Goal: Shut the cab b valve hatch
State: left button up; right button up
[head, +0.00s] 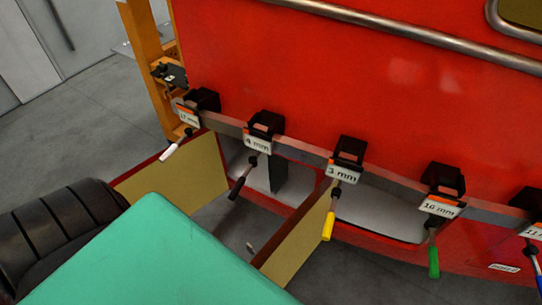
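A red train nosecone (330,80) fills the upper right. Low on it are two openings with pale insides, a left one (246,170) and a right one (378,218). Two hatch panels with tan inner faces stand swung outward, one at the left (180,175) and one between the openings (296,243). No readable mark shows which panel is the cab b valve hatch. The lower ends of both panels are hidden behind a teal block. Neither gripper is in view.
A rail (285,147) crosses above the openings. It carries black holders with size labels and hanging tools with white (169,152), black (236,188), yellow (328,226), green (433,262) and blue handles. A teal block (165,250) fills the lower left. An orange post (150,60) stands behind.

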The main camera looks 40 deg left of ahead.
aim_at(279, 259)
jog(key=k+j+z, duration=0.15)
jog(key=j, duration=0.25)
jog(key=j+z, duration=0.15)
jog(key=j, duration=0.25)
jog(key=k+j+z, duration=0.15)
jog(key=j, duration=0.25)
jog(key=k+j+z, duration=0.15)
jog(key=j, duration=0.2)
jog(key=k+j+z, duration=0.15)
jog(key=j, duration=0.2)
